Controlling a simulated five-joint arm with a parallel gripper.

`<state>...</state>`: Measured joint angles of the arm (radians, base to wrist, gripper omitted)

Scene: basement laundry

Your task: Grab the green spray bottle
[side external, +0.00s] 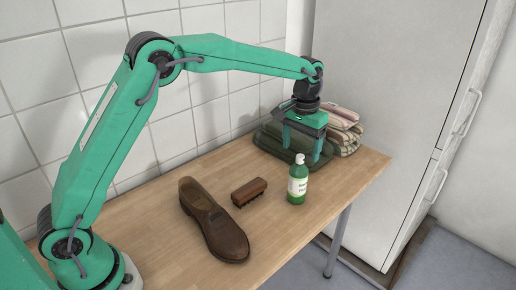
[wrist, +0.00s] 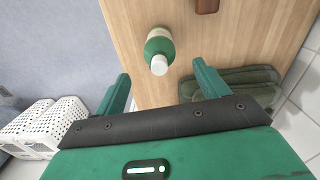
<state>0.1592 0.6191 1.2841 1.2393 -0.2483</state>
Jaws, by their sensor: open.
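The green spray bottle (side external: 298,181) stands upright on the wooden table near its front right edge, with a white top and a pale label. In the wrist view the bottle (wrist: 160,47) is seen from above, ahead of the fingertips and roughly between their lines. My gripper (side external: 303,150) is open and empty, pointing down above and behind the bottle, over the folded dark green cloth. In the wrist view my gripper (wrist: 160,78) shows two spread green fingers, with nothing between them. I cannot tell the exact gap between fingers and bottle.
A brown shoe (side external: 214,222) and a brown brush (side external: 249,192) lie left of the bottle. Folded dark green cloth (side external: 268,146) and striped towels (side external: 343,132) lie behind it. A tall grey cabinet (side external: 395,90) stands right. White baskets (wrist: 45,128) show beyond the table. The front tabletop (side external: 275,240) is clear.

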